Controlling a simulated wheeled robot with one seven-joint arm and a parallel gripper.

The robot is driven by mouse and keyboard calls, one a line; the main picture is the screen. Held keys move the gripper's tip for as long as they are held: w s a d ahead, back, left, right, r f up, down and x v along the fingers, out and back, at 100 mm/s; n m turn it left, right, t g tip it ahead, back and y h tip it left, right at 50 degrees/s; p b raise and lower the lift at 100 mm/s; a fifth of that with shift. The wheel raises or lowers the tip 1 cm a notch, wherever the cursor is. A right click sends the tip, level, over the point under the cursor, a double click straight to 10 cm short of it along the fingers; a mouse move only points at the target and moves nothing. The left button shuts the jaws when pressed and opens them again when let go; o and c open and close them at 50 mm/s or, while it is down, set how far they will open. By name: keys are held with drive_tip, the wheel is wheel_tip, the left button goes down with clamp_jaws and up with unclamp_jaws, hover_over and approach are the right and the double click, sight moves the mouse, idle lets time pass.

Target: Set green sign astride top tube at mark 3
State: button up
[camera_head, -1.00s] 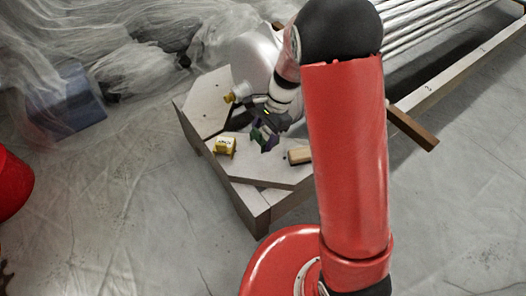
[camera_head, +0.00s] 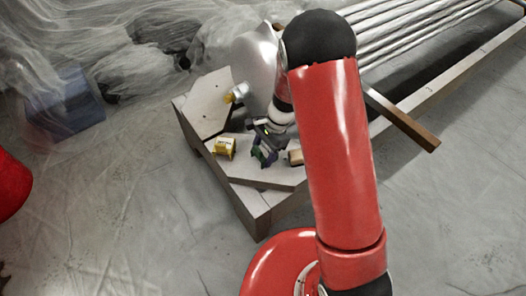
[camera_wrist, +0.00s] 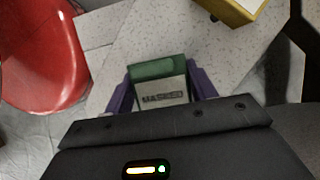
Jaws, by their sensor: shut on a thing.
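My gripper (camera_head: 265,150) has purple fingers and is shut on the green sign (camera_head: 258,157), over the pale board at the near end of the frame. In the wrist view the green sign (camera_wrist: 157,69) sits between the two fingers of my gripper (camera_wrist: 160,80), with its green top and a white face with dark lettering showing. The lettering is too small to read surely. The tubes (camera_head: 425,22) run as parallel silvery bars at the upper right, apart from the gripper. My arm hides part of them, and no numbered mark is readable.
A yellow sign (camera_head: 225,147) stands on the board (camera_head: 270,178), left of my gripper; it also shows at the top of the wrist view (camera_wrist: 232,8). A wooden block (camera_head: 295,157) lies to the right. A wooden bar (camera_head: 405,120) juts from the frame. Crumpled sheeting lies behind.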

drive_tip(key=o, duration=1)
drive_tip(key=shift+o, duration=0.2)
drive_tip(key=p+v, duration=0.2)
drive_tip(key=v, duration=1.1)
drive_tip(key=s+d+r+n+t, duration=0.4)
drive_tip(key=s+r, duration=0.4)
drive_tip(key=r, duration=0.5)
drive_tip(key=s+d+r+n+t+h, duration=0.2)
drive_tip(key=s+d+r+n, duration=0.1)
drive_tip(key=s, duration=0.4)
drive_tip(key=s+d+r+n+t+h, duration=0.1)
drive_tip(key=s+d+r+n+t, duration=0.1)
drive_tip(key=s, duration=0.6)
drive_tip(key=shift+d+r+n+h, duration=0.45)
drive_tip(key=shift+r+n, duration=0.25)
drive_tip(key=shift+n, duration=0.4)
